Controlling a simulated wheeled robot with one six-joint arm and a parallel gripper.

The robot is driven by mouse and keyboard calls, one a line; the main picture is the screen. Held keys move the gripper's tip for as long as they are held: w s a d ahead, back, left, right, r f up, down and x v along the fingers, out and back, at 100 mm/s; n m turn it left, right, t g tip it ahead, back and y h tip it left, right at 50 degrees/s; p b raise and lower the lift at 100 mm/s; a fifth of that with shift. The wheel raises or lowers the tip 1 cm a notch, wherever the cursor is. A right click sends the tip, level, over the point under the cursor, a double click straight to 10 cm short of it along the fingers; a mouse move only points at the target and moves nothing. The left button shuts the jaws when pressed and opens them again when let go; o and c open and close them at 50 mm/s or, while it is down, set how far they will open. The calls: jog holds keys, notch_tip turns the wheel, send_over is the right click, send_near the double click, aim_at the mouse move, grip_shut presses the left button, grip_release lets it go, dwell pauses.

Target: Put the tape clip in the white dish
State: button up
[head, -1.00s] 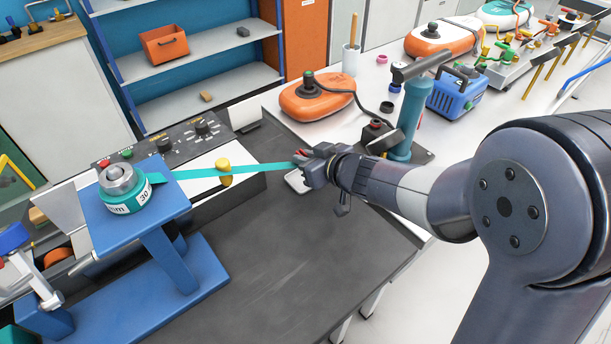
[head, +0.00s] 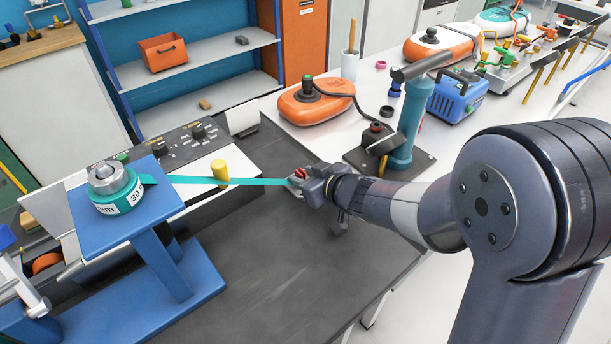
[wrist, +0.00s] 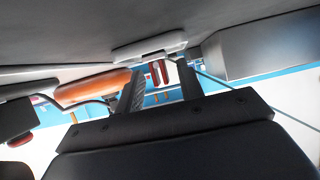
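The tape clip (head: 300,173), with red parts, is at the end of a taut teal tape (head: 250,182) drawn from the spool (head: 118,190). My gripper (head: 298,178) is low over the bench at the clip. In the wrist view the clip's two red parts (wrist: 160,72) lie between my gripper's fingers (wrist: 161,75), with gaps showing at the sides, so the fingers look open around it. The white dish (wrist: 150,48) shows just past the fingertips, at the clip; in the head view my gripper mostly hides it. I cannot tell whether the clip touches the dish.
A yellow post (head: 219,172) stands by the tape. The spool sits on a blue stand (head: 150,225). The dark bench top (head: 265,255) in front is clear.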

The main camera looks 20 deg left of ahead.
jog(key=shift+s+d+r, duration=0.1)
jog(key=shift+d+r, duration=0.15)
jog(key=shift+r, duration=0.1)
jog(key=p+v, duration=0.3)
jog(key=v, duration=0.7)
jog(key=shift+s+d+r, duration=0.15)
jog(key=shift+d, duration=0.05)
jog(key=shift+s+d, duration=0.2)
jog(key=shift+d, duration=0.2)
